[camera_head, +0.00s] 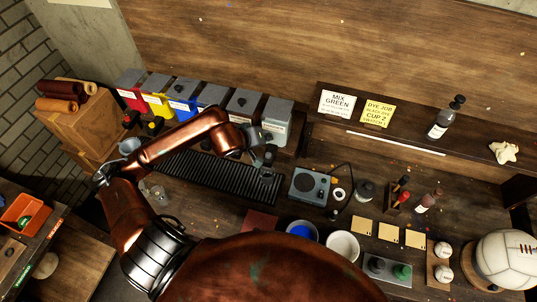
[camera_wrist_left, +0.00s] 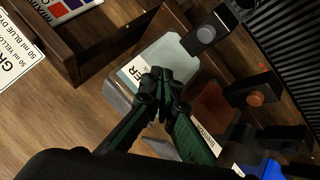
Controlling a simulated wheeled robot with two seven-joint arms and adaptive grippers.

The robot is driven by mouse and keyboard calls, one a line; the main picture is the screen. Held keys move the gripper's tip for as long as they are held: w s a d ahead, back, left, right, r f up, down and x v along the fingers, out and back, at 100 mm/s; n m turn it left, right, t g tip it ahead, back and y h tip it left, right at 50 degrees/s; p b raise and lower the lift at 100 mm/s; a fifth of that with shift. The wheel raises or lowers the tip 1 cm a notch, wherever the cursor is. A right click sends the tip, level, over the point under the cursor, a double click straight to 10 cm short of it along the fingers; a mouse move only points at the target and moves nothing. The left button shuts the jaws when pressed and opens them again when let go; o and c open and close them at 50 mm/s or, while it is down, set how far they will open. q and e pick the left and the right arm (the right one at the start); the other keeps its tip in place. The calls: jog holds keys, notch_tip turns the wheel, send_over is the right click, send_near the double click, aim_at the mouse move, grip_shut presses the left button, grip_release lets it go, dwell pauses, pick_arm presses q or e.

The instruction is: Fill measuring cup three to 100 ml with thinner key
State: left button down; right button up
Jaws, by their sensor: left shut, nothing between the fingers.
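The dispenser at the right end of the row (camera_head: 277,124) has a pale front with a white label. In the left wrist view its label (camera_wrist_left: 135,72) ends in "ER", the rest hidden by my fingers. My left gripper (camera_head: 262,152) is at this dispenser's front, above the drip tray. In the wrist view its fingertips (camera_wrist_left: 160,82) are together, empty, in front of the label and beside the key; I cannot tell whether they touch. Clear cups (camera_head: 159,195) stand left of the drip tray; their numbers are unreadable. My right gripper is out of view.
The black slatted drip tray (camera_head: 205,177) runs below the dispensers. A grey scale-like device (camera_head: 310,187), a blue bowl (camera_head: 302,230) and a white bowl (camera_head: 343,245) stand to the right. A shelf holds signs and a bottle (camera_head: 446,118).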

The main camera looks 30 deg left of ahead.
pick_arm(q)
jog(key=b, duration=0.2)
send_over(267, 156)
notch_tip(267, 156, down, 6)
jog(key=shift+w+a+f, duration=0.1)
jog(key=shift+f+b, duration=0.55)
jog(key=shift+b, duration=0.35)
dwell(0.6)
jog(key=shift+f+b, duration=0.5)
jog(key=shift+b, duration=0.4)
jog(key=shift+r, duration=0.1)
